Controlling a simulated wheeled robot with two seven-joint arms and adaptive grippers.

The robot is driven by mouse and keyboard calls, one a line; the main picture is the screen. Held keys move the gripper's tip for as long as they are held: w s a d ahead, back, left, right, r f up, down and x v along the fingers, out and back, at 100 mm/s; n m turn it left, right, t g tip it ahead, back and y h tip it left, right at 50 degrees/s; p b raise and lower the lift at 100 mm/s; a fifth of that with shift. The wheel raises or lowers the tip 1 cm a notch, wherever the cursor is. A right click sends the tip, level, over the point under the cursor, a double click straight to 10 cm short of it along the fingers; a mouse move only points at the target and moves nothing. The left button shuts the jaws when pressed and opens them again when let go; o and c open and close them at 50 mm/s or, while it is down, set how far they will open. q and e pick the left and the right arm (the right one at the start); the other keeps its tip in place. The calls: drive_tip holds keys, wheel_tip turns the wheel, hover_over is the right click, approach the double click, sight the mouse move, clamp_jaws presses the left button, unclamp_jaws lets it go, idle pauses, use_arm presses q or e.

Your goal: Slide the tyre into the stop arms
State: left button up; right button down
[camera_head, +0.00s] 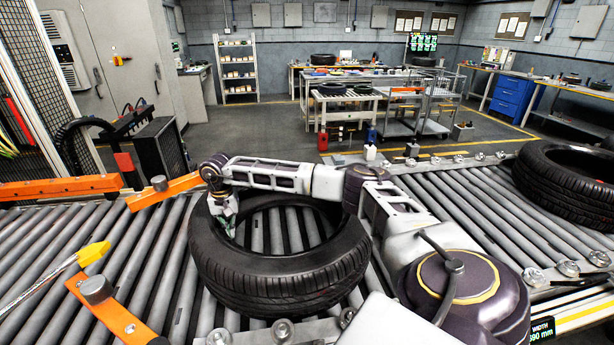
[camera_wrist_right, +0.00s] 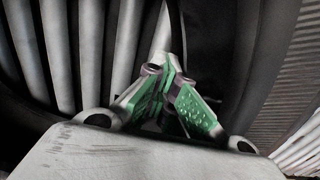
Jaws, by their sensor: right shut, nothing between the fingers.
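A black tyre (camera_head: 278,279) lies flat on the roller conveyor, near the middle of the head view. Two orange stop arms reach over the rollers left of it: the far one (camera_head: 137,200) and the near one (camera_head: 125,322). Each carries a grey roller. Bare rollers show between the tyre and the near arm; I cannot tell whether the far arm touches the tyre. My right gripper (camera_head: 224,219) is shut and empty, pointing down inside the tyre's hole by its left inner edge. Its green fingers (camera_wrist_right: 167,80) are together in the wrist view. Contact with the tyre is unclear. My left gripper is out of view.
A second tyre (camera_head: 568,185) lies on the conveyor at the right. Bare rollers (camera_head: 130,250) lie left of the middle tyre. Metal studs (camera_head: 283,330) line the conveyor's near edge. A yellow-tipped object (camera_head: 93,254) hangs over the left rollers. A black box (camera_head: 160,150) stands behind the conveyor.

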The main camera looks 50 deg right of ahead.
sight(218, 230)
drive_tip(key=shift+w+a+b, duration=0.35)
drive_tip(key=shift+w+a, duration=0.8)
drive_tip(key=shift+a, duration=0.3)
drive_tip(key=shift+w+a, duration=0.1)
drive_tip(key=shift+w+a+b, duration=0.7)
drive_tip(key=shift+w+a, duration=0.85)
drive_tip(key=shift+a, duration=0.2)
drive_tip(key=shift+w+a+b, duration=0.85)
drive_tip(key=shift+w+a, duration=0.8)
drive_tip(key=shift+a, duration=0.25)
